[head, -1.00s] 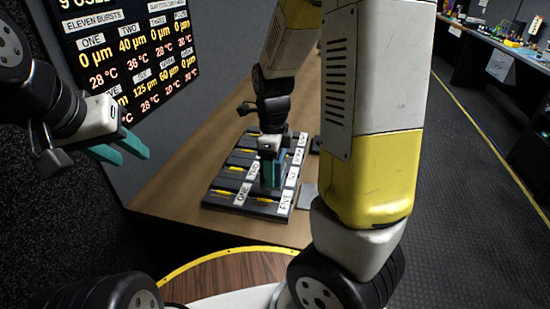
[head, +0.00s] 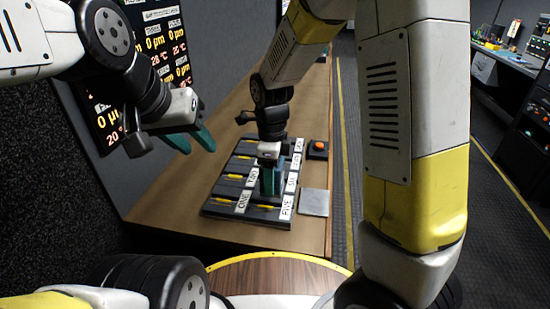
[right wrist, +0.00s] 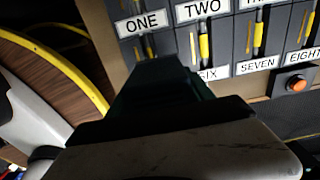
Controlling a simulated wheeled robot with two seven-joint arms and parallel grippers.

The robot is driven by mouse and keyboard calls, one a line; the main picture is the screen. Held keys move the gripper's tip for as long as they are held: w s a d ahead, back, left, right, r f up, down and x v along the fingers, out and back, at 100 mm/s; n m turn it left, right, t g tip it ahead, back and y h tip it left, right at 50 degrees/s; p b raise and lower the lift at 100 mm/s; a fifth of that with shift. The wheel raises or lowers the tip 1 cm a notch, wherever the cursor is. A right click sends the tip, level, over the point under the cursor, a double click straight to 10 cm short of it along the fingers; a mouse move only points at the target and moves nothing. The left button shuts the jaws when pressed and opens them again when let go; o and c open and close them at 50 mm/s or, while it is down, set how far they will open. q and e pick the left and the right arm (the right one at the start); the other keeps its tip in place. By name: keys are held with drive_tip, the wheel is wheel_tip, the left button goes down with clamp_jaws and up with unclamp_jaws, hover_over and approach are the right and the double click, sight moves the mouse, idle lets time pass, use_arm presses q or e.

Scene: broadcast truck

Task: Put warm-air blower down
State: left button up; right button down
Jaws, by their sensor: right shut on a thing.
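My right gripper (head: 268,192) points straight down at the near part of a dark rack (head: 216,206) with numbered slots, between the label columns near ONE and FIVE. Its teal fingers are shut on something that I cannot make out. In the right wrist view the dark fingers (right wrist: 155,85) cover the slot beside ONE and hide what they hold. I cannot pick out a warm-air blower for certain in either view. My left gripper (head: 194,142) is in the air left of the rack, empty, with its teal fingers apart.
The rack stands on a brown bench (head: 165,210). Right of it are an orange button (head: 319,145) on a dark box and a flat grey plate (head: 314,202). A display board (head: 168,40) hangs on the wall. Bare bench lies left of the rack.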

drive_tip(key=shift+w+f, duration=0.75)
drive_tip(key=shift+w, duration=0.85)
drive_tip(key=shift+w+f, duration=0.7)
drive_tip(key=shift+w, duration=0.85)
drive_tip(key=shift+w+f, duration=0.75)
drive_tip(key=shift+w, duration=0.85)
drive_tip(key=shift+f, duration=0.15)
drive_tip(key=shift+c, duration=2)
unclamp_jaws()
drive_tip(key=shift+f, duration=0.1)
